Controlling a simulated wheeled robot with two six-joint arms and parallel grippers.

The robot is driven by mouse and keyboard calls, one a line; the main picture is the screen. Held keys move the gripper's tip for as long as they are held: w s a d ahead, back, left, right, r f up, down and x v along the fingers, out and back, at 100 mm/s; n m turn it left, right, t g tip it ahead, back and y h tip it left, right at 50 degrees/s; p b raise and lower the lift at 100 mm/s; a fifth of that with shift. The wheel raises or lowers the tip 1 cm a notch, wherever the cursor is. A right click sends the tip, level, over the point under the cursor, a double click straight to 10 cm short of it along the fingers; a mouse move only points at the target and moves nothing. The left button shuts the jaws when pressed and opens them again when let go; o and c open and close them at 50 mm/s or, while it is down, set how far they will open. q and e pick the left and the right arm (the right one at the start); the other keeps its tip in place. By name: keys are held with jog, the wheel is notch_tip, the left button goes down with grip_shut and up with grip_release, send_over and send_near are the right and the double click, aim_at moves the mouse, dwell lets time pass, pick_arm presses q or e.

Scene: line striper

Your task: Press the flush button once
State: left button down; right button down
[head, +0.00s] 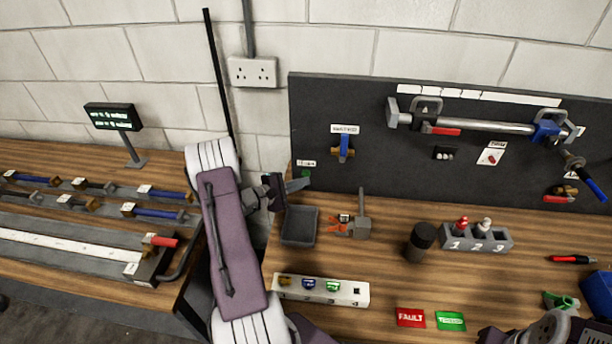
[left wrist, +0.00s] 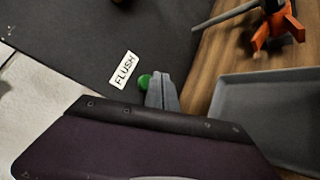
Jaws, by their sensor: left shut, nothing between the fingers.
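The green flush button (head: 306,173) is low on the left edge of the dark upright panel, just under its small white label (head: 307,163). In the left wrist view the green button (left wrist: 144,81) sits beside the label reading FLUSH (left wrist: 124,70). My left gripper (head: 304,184) is shut and empty, its tips just below the button in the head view. In the left wrist view its closed fingers (left wrist: 161,80) partly cover the button's right side. I cannot tell whether they touch it. My right gripper is not clearly in view.
A grey tray (head: 299,226) lies on the bench just below the left gripper, with an orange-handled tool (head: 340,228) beside it. The dark panel (head: 365,180) rises behind. A wall socket (head: 252,72) is above left.

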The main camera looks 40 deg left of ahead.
pick_arm(q)
jog(key=shift+s+d, duration=0.1)
jog(key=shift+s, duration=0.1)
jog(key=shift+s+d, duration=0.4)
jog(key=shift+s, duration=0.3)
jog(key=shift+s+d, duration=0.35)
jog(key=shift+s, duration=0.4)
jog(key=shift+s+d, duration=0.4)
jog(key=shift+s, duration=0.3)
